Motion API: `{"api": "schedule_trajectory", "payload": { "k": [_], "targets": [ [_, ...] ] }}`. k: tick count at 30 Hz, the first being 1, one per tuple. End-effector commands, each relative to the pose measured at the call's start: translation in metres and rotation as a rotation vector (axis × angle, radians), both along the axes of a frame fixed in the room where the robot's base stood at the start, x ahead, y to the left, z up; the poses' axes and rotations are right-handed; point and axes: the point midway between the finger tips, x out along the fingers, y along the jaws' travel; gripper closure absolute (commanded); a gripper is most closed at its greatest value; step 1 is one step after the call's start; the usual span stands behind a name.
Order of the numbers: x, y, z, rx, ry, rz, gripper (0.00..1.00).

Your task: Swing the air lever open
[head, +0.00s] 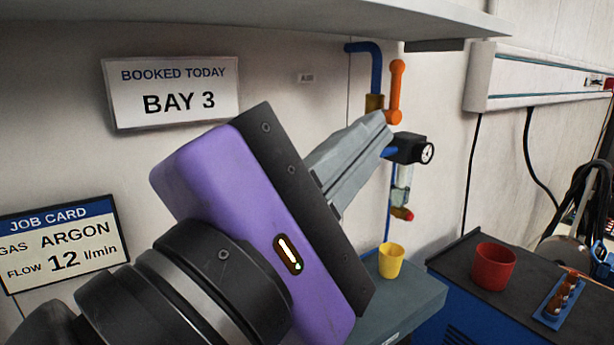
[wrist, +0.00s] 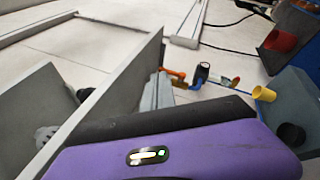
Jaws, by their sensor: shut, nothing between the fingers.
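The orange air lever (head: 396,85) points up from its pivot beside a brass valve (head: 374,103) on a blue pipe (head: 376,70) on the wall. In the wrist view the lever (wrist: 176,75) shows just past the fingers. My gripper (head: 386,130) is shut and empty, its grey fingers pressed together. The fingertips are just below the lever's pivot end in the head view and hide part of the pipe below the valve. I cannot tell whether they touch anything.
A black regulator with a gauge (head: 409,149) hangs just right of the fingertips. A yellow cup (head: 391,260) stands on a grey surface below. A red cup (head: 494,267) stands on a dark-topped cabinet at right. A shelf (head: 250,18) runs overhead.

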Motion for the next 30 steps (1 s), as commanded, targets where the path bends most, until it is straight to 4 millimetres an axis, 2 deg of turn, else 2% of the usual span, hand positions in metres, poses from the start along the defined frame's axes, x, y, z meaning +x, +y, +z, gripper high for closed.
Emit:
{"api": "schedule_trajectory", "payload": {
  "k": [5,12,20,26,30],
  "targets": [
    [-0.004,-0.029,-0.022,-0.271,0.041,-0.185,1.00],
    [-0.021,-0.068,-0.056,-0.771,0.154,-0.515,1.00],
    [-0.040,-0.090,-0.102,-1.320,0.326,-0.839,1.00],
    [-0.053,-0.100,-0.149,-1.750,0.478,-1.047,1.00],
    [-0.063,-0.107,-0.189,-2.058,0.586,-1.161,1.00]
  ]
}}
